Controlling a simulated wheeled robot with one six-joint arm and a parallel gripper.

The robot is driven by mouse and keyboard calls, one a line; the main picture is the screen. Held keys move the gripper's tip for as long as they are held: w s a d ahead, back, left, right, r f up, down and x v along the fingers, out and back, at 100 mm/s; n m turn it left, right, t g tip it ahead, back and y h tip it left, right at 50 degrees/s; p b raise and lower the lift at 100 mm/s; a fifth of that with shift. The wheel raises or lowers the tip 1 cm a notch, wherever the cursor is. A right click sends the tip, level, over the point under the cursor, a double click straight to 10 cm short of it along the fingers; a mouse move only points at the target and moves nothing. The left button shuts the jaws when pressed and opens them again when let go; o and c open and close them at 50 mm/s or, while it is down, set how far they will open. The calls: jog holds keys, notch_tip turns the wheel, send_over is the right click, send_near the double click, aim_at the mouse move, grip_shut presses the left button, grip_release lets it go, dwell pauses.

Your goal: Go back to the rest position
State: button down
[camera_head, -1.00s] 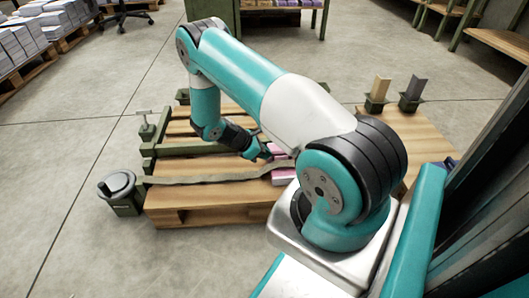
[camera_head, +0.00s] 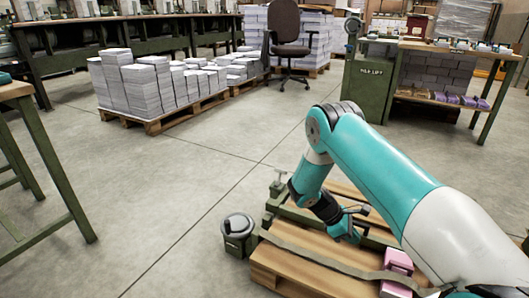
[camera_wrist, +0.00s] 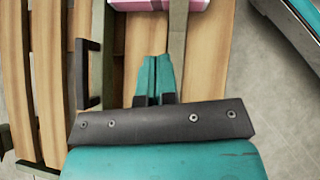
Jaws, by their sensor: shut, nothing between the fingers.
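My gripper (camera_head: 347,233) is over the wooden pallet (camera_head: 300,272) in the head view, at the end of my bent teal and white arm. In the wrist view my gripper (camera_wrist: 155,72) has its teal fingers together with nothing held between them. A pink and white stack (camera_head: 397,272) lies on the pallet to the right of my gripper, apart from it. The stack's edge (camera_wrist: 158,5) also shows at the top of the wrist view. Part of the pallet is hidden behind my arm.
A strap (camera_head: 320,257) runs across the pallet. A dark green bin (camera_head: 238,243) stands left of it. Paper stacks on a low pallet (camera_head: 157,124), an office chair (camera_head: 287,40) and a green pile lift (camera_head: 368,88) stand farther back.

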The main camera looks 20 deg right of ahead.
jog(key=a+r+m+t+y+p, duration=0.1)
jog(key=a+r+t+y+p, duration=0.15)
jog(key=a+r, duration=0.9)
jog(key=a+r+m+t+y+p, duration=0.1)
jog(key=a+r+m+t+y, duration=0.15)
jog(key=a+r, duration=0.9)
jog(key=s+a+r+y+p, duration=0.2)
jog(key=s+a+r+y, duration=0.15)
jog(key=s+r, duration=0.65)
jog(key=s+a+r+y+p, duration=0.1)
jog(key=s+a+r+y, duration=0.3)
jog(key=s+r, duration=0.5)
notch_tip(320, 180, up, 38)
jog(key=a+h+p, duration=0.1)
jog(key=p, duration=3.7)
jog(key=shift+s+a+t, duration=0.25)
jog(key=shift+s+t, duration=0.05)
jog(key=shift+s, duration=0.15)
